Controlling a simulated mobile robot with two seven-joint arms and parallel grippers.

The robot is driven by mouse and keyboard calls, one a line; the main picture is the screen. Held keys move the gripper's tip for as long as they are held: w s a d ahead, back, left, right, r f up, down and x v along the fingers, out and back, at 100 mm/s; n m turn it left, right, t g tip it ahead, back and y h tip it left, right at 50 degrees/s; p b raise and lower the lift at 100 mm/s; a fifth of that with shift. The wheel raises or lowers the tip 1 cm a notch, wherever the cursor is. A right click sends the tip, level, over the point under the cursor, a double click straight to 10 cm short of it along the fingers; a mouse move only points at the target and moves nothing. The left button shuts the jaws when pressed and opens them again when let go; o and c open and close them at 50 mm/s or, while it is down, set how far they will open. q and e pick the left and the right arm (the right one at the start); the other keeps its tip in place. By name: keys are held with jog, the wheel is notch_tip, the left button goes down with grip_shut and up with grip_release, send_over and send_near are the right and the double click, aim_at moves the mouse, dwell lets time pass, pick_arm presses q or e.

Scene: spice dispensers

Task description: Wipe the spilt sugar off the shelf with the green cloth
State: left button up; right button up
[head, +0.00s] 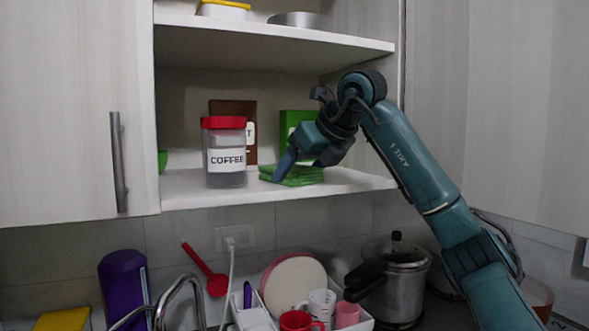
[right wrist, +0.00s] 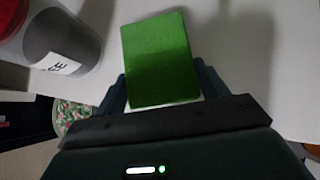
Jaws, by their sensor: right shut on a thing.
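The green cloth (head: 297,177) is a flat folded pad on the lower cupboard shelf (head: 345,182), near its front edge. My right gripper (head: 291,163) reaches down from the right and is shut on the cloth. In the right wrist view the cloth (right wrist: 158,60) lies between the two fingers, over the pale shelf (right wrist: 235,45). I cannot make out any spilt sugar in either view; the cloth and gripper hide part of the shelf. My left gripper is not in view.
A red-lidded COFFEE jar (head: 225,153) stands close left of the cloth. A brown packet (head: 234,118) and a green box (head: 297,122) stand behind. An upper shelf (head: 270,40) is overhead. The shelf's right end looks clear. Below are a dish rack (head: 356,322) and a pot (head: 400,285).

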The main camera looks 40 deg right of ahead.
jog(key=shift+s+d, duration=0.2)
jog(key=shift+d, duration=0.45)
